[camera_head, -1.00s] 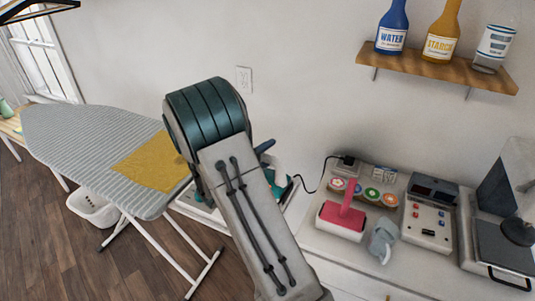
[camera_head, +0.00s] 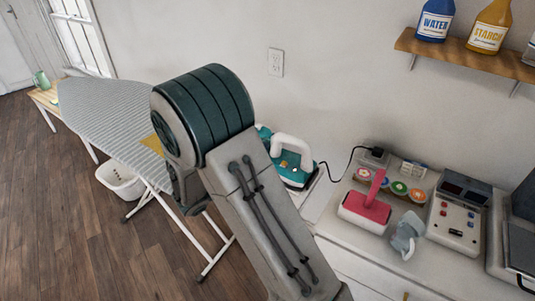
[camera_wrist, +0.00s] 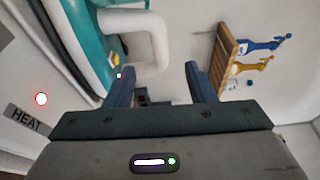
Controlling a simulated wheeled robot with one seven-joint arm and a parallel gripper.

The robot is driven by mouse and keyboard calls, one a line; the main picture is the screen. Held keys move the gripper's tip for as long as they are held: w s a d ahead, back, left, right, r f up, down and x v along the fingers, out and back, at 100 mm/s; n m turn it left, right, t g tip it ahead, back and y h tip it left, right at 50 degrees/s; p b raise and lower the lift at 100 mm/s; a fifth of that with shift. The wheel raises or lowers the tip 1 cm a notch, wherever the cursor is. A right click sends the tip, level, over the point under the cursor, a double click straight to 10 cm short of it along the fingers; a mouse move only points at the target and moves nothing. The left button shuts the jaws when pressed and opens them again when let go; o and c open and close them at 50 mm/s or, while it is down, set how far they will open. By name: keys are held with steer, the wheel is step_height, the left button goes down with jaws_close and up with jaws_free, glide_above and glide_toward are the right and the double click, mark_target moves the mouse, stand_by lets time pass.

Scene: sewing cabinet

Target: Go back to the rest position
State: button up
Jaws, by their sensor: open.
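My gripper (camera_wrist: 160,82) is open in the wrist view, with its two dark blue fingers apart and nothing held between them. In the head view my own arm hides it. A teal iron with a white handle (camera_head: 293,150) stands on the counter, just right of my arm. It also fills the upper left of the wrist view (camera_wrist: 92,32), its white handle close to the left finger. I cannot tell whether they touch.
The striped ironing board (camera_head: 105,115) stands at left, a white basket (camera_head: 121,181) under it. On the counter are a pink-handled item (camera_head: 368,207), a control box (camera_head: 459,212) and a small grey item (camera_head: 405,236). A bottle shelf (camera_head: 470,55) hangs above. Floor at left is clear.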

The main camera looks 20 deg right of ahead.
steer(key=s+d+r+m+g+y, duration=0.15)
steer(key=s+m+g+y, duration=0.25)
steer(key=s+m, duration=0.55)
steer(key=s+d+m+g+y, duration=0.35)
steer(key=s+m, duration=0.25)
steer(key=m, duration=0.6)
steer(key=s+a+r+m+t+y, duration=0.1)
steer(key=a+m+y, duration=0.3)
steer(key=m, duration=0.5)
steer(key=s+a+r+m+t+y, duration=0.2)
steer(key=s+a+m+y, duration=0.2)
steer(key=m, duration=0.5)
steer(key=shift+r+t+y, duration=0.3)
steer(key=shift+t+y, duration=0.05)
steer(key=shift+y, duration=0.2)
steer(key=shift+s+m, duration=0.1)
steer(key=shift+m, duration=0.15)
